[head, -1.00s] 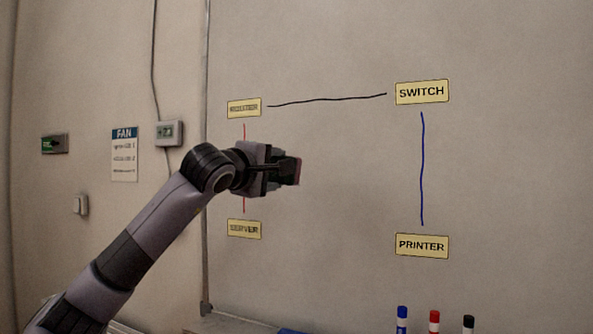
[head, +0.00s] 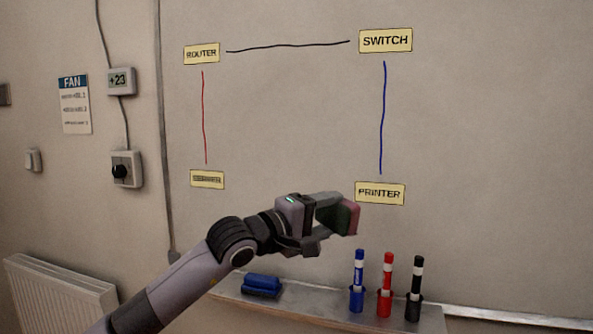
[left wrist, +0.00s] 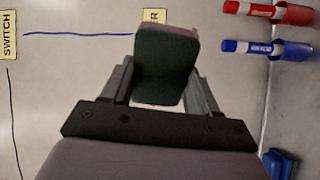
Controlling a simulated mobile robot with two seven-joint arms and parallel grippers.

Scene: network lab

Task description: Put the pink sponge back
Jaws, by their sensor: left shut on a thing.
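My left gripper (head: 322,222) is shut on the pink sponge (head: 352,218), which shows a dark green side and a pinkish side. It holds the sponge in front of the whiteboard, just below the PRINTER label (head: 380,193) in the head view. In the left wrist view, the sponge (left wrist: 167,68) sits between the two fingers, its dark green face toward the camera and a pink edge at the top. My right gripper is not in view.
A ledge (head: 330,312) runs below the whiteboard. It carries a blue eraser-like block (head: 262,285) and blue (head: 358,275), red (head: 387,280) and black (head: 417,280) markers in holders. Bare ledge shows between block and markers. A radiator (head: 62,295) stands lower left.

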